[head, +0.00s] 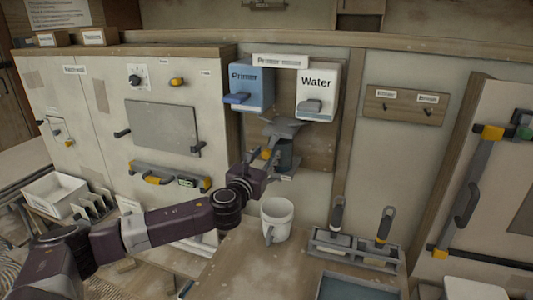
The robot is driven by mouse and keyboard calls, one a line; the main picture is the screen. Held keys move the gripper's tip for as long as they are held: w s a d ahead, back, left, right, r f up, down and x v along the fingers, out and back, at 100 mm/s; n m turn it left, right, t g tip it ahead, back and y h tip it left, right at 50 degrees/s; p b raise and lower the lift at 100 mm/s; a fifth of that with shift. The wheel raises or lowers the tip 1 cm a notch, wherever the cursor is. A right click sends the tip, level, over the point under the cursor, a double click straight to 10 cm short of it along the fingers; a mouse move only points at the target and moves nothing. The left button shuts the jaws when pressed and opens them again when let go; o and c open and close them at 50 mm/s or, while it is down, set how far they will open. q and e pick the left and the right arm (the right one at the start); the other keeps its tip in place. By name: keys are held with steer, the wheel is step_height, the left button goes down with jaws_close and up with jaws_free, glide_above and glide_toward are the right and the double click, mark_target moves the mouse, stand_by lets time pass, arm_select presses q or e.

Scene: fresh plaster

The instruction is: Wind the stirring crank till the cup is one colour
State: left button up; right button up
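Two dispensers hang on the wall, a blue one marked Primer (250,90) and a white one marked Water (316,92). Under them is a grey stirring fixture (282,128) with a small yellow knob (266,153), which looks like the crank's handle. A dark teal vessel (286,160) sits below it, possibly the cup; its contents are hidden. My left gripper (264,168) is right at the yellow knob, just left of the vessel. Its fingers are too small and dark to show whether they grip the knob. My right gripper is out of view.
A white mug (277,222) stands on the worktop (235,262), below and close to my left wrist. To its right is a rack (352,250) with two upright handled tools. A tray (350,288) lies in front. A white bin (55,195) is at far left.

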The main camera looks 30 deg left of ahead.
arm_select(q)
steer(key=shift+w, duration=0.2)
jaws_close()
steer(key=shift+d+n, duration=0.1)
steer(key=shift+n, duration=0.3)
